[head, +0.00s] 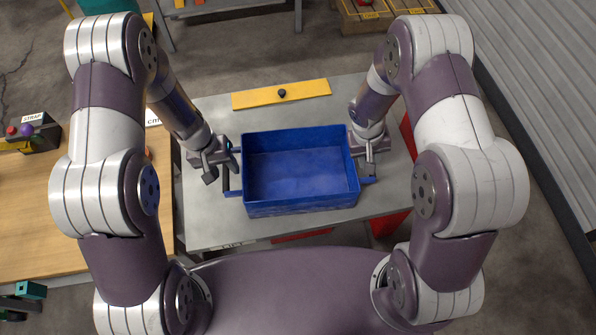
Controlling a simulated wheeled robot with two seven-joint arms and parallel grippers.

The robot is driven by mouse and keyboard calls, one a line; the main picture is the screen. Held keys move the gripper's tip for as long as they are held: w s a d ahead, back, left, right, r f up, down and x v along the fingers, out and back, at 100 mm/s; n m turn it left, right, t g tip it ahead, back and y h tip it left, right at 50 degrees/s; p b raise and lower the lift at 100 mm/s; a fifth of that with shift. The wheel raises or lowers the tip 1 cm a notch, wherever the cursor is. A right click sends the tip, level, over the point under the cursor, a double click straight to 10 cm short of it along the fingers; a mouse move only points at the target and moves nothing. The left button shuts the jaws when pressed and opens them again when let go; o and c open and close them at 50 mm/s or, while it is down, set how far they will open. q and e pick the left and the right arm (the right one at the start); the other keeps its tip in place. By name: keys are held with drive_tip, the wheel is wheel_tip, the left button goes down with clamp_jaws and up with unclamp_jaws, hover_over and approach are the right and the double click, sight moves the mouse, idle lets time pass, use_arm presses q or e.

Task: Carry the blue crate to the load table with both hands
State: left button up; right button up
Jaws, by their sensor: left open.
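The blue crate (300,205) is open and empty. It sits on a grey metal table (212,225) in front of me, with a handle at each short end. My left gripper (222,168) is open at the crate's left end, beside the left handle (234,192). My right gripper (371,158) is at the crate's right end, by the right handle (369,180). Its fingers are small and partly hidden, so I cannot tell whether they are closed on the handle. No label shows which table is the load table.
A yellow bar with a black knob (308,89) lies behind the crate. A wooden table (30,220) stands at the left, holding a dark box labelled STRAP (40,135). Another table (235,8) and wooden crates (365,18) are at the back. A corrugated wall (550,90) runs along the right.

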use_arm(q)
drive_tip(key=shift+d+f, duration=0.2)
drive_tip(key=shift+f, duration=0.8)
use_arm(e)
drive_tip(key=shift+d+f, duration=0.2)
drive_tip(key=shift+f, duration=0.75)
use_arm(q)
drive_tip(key=c, duration=0.4)
use_arm(e)
drive_tip(key=c, duration=0.4)
use_arm(q)
clamp_jaws()
use_arm(e)
clamp_jaws()
use_arm(q)
drive_tip(key=shift+r, duration=0.1)
